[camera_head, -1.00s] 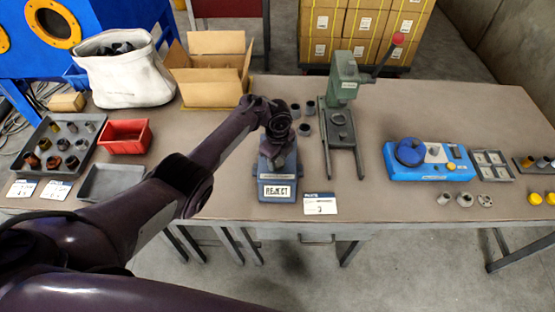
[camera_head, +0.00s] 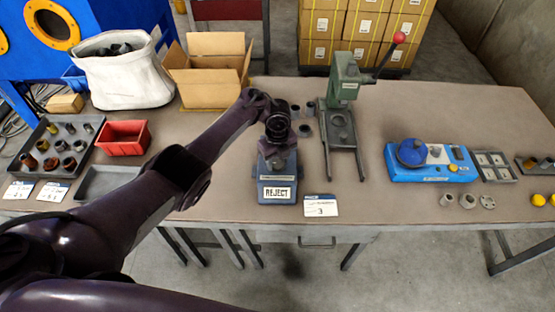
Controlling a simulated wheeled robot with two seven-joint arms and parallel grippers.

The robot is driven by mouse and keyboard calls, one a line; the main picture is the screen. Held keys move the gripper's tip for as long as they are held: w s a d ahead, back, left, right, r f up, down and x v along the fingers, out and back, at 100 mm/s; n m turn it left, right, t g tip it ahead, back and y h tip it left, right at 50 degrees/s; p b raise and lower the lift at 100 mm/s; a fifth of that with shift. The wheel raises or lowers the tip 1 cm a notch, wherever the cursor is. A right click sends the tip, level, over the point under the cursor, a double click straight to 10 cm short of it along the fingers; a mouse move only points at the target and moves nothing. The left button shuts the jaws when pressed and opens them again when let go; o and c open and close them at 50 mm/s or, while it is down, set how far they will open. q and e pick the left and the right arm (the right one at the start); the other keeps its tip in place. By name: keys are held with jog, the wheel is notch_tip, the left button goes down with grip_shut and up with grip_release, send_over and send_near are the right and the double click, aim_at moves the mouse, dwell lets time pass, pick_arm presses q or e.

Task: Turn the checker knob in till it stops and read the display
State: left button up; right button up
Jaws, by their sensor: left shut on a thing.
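The checker (camera_head: 277,168) is a blue-grey block near the table's front edge, left of the green press. Its front display (camera_head: 277,193) reads "REJECT". My left arm reaches in from the left, and my left gripper (camera_head: 277,128) is over the top of the checker, shut on the part there, which I take to be the knob. The gripper and wrist hide the knob and most of the checker's top. My right gripper is not in view.
A green press (camera_head: 344,80) with a red-tipped lever stands right of the checker. A white card (camera_head: 320,206) lies at the front. A blue device (camera_head: 400,172) and small trays are farther right. A red bin (camera_head: 124,138) and parts tray (camera_head: 36,165) are left.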

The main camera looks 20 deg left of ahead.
aim_at(277, 163)
pick_arm(q)
jog(key=shift+s+f, duration=0.1)
dwell(0.5)
jog(key=o, duration=1)
notch_tip(277, 163, up, 8)
jog(key=shift+f+p, duration=0.1)
jog(key=shift+p, duration=0.6)
